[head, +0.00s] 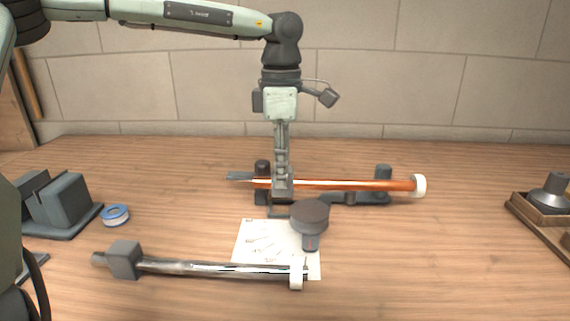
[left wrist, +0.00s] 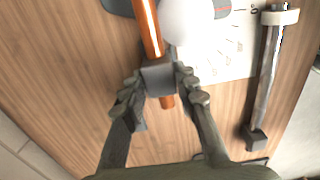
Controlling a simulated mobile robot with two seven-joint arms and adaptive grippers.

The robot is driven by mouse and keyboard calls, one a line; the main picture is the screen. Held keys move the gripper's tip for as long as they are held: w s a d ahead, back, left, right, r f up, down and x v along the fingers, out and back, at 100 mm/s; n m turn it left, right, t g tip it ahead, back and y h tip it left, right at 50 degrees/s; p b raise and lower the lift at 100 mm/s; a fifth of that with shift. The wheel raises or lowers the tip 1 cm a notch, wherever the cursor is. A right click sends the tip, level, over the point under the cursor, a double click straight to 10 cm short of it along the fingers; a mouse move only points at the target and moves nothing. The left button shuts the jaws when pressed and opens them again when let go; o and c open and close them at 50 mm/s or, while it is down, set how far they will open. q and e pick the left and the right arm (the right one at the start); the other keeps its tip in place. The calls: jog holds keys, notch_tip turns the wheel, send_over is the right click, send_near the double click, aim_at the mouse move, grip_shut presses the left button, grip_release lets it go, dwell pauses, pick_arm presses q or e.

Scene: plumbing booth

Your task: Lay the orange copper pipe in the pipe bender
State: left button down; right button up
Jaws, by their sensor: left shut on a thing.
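The orange copper pipe (head: 350,184) runs level from left to right in the head view, with a white ring (head: 419,186) at its right end. My left gripper (head: 282,188) points down and is shut on a grey block around the pipe near its left end. That grip also shows in the left wrist view (left wrist: 160,80). The dark pipe bender (head: 350,198), with upright posts at left and right, is below and behind the pipe. I cannot tell whether the pipe touches it. My right gripper is out of view.
A dark round-headed piece (head: 310,215) stands in front, over a white sheet (head: 255,240). A steel pipe (head: 200,267) with a grey block lies nearer. A blue tape roll (head: 115,215) and dark stand (head: 62,205) are left; a wooden tray (head: 540,222) is right.

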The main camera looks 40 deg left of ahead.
pick_arm(q)
jog(key=shift+w+f, duration=0.1)
jog(key=shift+w, duration=0.05)
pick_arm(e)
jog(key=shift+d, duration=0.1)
pick_arm(q)
jog(key=shift+f, duration=1.25)
jog(key=shift+b, duration=0.3)
jog(key=shift+f, duration=0.2)
jog(key=shift+f+b, duration=0.25)
jog(key=shift+b, duration=0.15)
jog(key=shift+f, duration=0.2)
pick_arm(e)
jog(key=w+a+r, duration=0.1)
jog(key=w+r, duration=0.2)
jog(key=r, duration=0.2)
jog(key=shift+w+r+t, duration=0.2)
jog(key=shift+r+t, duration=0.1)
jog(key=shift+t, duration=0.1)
